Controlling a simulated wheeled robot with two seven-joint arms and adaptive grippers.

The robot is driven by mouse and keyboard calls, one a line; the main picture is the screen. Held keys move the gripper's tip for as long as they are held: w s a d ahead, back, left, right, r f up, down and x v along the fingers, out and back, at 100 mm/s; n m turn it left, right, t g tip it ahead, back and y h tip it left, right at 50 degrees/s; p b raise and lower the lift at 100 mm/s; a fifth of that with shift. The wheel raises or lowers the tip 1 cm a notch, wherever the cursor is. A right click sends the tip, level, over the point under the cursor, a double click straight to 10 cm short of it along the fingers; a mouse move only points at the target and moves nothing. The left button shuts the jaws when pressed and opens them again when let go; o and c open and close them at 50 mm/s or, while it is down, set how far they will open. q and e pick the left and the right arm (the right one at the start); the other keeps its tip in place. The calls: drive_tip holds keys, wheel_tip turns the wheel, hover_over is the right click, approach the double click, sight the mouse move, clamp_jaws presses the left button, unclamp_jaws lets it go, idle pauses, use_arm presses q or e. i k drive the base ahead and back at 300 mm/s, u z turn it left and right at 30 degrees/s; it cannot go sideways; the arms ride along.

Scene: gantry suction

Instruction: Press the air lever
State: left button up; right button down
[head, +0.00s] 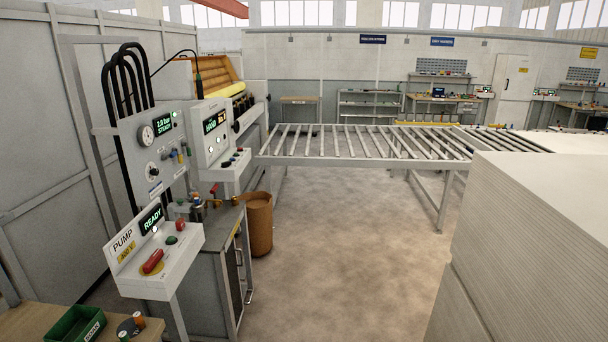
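No part is legibly labelled as the air lever, so I cannot tell which one it is. At the left stands a white pump box (178,262) with a READY display (152,219). A red handle (152,261) lies across a yellow disc on it, beside green and red buttons. Behind it, a grey steam panel (138,170) carries gauges and several small coloured levers or valves (174,157). Neither of my grippers is in view.
A brown bin (258,225) stands beside the grey cabinet (208,285). A roller conveyor (350,150) crosses behind. A tall pale stack (530,240) fills the right. A green tray (76,324) sits on a wooden bench at bottom left. The middle floor is clear.

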sight(174, 153)
drive_tip(key=i, duration=2)
drive_tip(key=u, duration=1)
drive_tip(key=i, duration=1.5)
drive_tip(key=u, duration=1.2)
drive_tip(key=i, duration=0.45)
drive_tip(key=u, duration=0.2)
